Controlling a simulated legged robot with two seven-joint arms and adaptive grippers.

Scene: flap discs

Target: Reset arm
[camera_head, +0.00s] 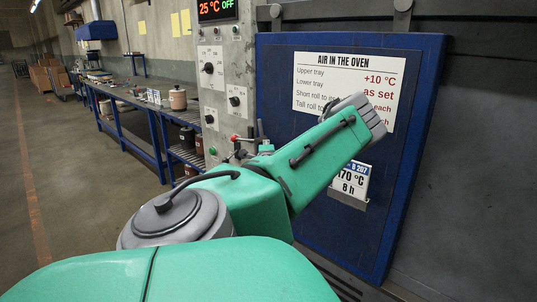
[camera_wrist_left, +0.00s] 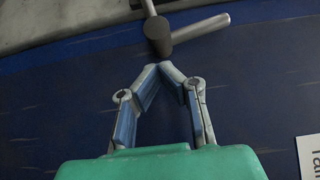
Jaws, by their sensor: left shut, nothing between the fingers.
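The left gripper (camera_wrist_left: 160,68) shows in the left wrist view. Its two blue-and-grey fingers meet at the tips, with nothing between them. It is in front of the blue oven door (camera_wrist_left: 60,110), which also fills much of the right half of the head view (camera_head: 410,160). A dark knob with a grey bar (camera_wrist_left: 158,30) is just beyond the fingertips; I cannot tell whether they touch. In the head view my green arm reaches across the door, and I cannot make out the fingers there. My right gripper is in neither view.
A white sign (camera_head: 345,75) and a smaller card (camera_head: 352,181) are on the door. A grey control panel (camera_head: 222,75) with knobs and a temperature display (camera_head: 217,9) stands left of it. A long workbench (camera_head: 150,103) runs back along the wall. The floor (camera_head: 70,170) at left is clear.

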